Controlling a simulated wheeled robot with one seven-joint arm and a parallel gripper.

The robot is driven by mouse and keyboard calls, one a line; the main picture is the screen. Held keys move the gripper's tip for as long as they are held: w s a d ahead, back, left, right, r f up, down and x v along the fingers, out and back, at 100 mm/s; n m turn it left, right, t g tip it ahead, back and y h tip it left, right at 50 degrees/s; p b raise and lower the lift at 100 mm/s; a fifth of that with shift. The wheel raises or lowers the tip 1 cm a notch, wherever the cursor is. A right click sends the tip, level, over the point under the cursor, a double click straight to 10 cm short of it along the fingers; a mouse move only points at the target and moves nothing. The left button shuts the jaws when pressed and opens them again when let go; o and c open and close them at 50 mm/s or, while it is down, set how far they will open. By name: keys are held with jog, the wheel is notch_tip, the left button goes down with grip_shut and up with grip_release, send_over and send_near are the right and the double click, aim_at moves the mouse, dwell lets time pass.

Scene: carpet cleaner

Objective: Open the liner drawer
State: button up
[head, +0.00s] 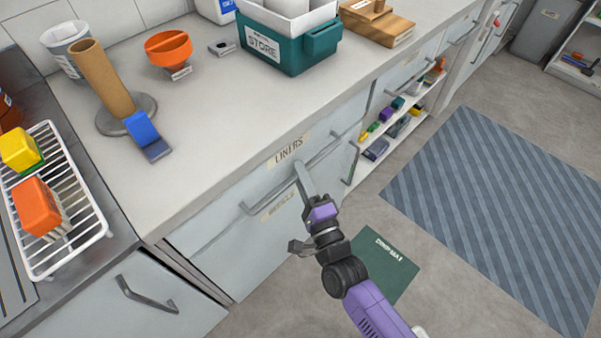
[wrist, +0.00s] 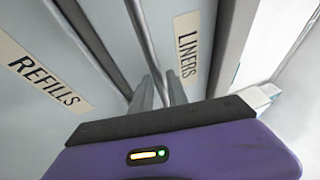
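The liner drawer (head: 225,222) is the upper front in the grey cabinet below the counter, with a LINERS label (head: 288,151). It looks flush with the cabinet. Its long bar handle (head: 262,206) runs across the front under the label. My gripper (head: 302,172) is at the middle of this handle. In the wrist view, the two fingers of my gripper (wrist: 162,88) stand apart, with the bar handle (wrist: 141,38) running down to the space between them. Whether they touch it I cannot tell. The LINERS label (wrist: 186,48) is to the right of the fingers.
A front with a REFILLS label (head: 279,206) lies directly below. A green mat (head: 385,262) and a striped blue rug (head: 500,205) lie on the floor. An open shelf (head: 385,140) with small items is right of the drawer.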

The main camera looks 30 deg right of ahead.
jog(key=shift+c, duration=0.4)
grip_shut()
dwell(1.1)
